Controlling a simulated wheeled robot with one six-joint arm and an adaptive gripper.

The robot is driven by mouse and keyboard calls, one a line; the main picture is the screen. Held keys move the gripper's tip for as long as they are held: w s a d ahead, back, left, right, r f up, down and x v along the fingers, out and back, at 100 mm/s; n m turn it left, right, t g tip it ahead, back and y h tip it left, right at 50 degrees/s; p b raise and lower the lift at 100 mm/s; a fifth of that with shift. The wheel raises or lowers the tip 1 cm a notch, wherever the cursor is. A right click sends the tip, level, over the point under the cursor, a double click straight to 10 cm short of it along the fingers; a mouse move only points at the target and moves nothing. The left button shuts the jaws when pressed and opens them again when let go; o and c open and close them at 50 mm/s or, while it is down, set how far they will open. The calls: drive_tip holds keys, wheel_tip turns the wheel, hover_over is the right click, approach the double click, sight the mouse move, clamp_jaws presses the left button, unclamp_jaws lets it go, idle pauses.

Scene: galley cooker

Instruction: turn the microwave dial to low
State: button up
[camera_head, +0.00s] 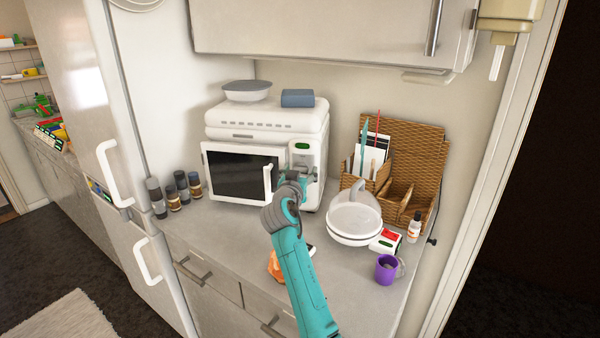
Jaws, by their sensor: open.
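The white microwave (265,125) stands on the counter against the back wall. Its dark-windowed door (238,174) looks slightly ajar, with a white handle on its right edge. The control panel (304,158) is on the right, with a small green display (302,146) at its top. My gripper (296,172) is at the lower part of this panel, open, its fingertips close in front of it. The dial is hidden behind my gripper, so its setting cannot be seen. I cannot tell whether the fingers touch it.
A grey bowl (247,90) and a blue block (297,98) sit on top of the microwave. Several spice jars (182,188) stand to its left. A white lidded dish (354,220), a wicker organizer (420,160) and a purple cup (386,268) are to the right. An orange item (274,266) lies beside my arm.

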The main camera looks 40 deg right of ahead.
drive_tip(key=c, duration=1.2)
drive_tip(key=shift+o, duration=0.2)
drive_tip(key=shift+n, duration=0.3)
drive_tip(key=shift+w+a+f+n, duration=0.1)
drive_tip(key=shift+f+n, duration=0.05)
drive_tip(key=shift+n, duration=4.15)
drive_tip(key=shift+w+f+n, duration=0.1)
drive_tip(key=shift+f+n, duration=0.05)
drive_tip(key=shift+n, duration=4.15)
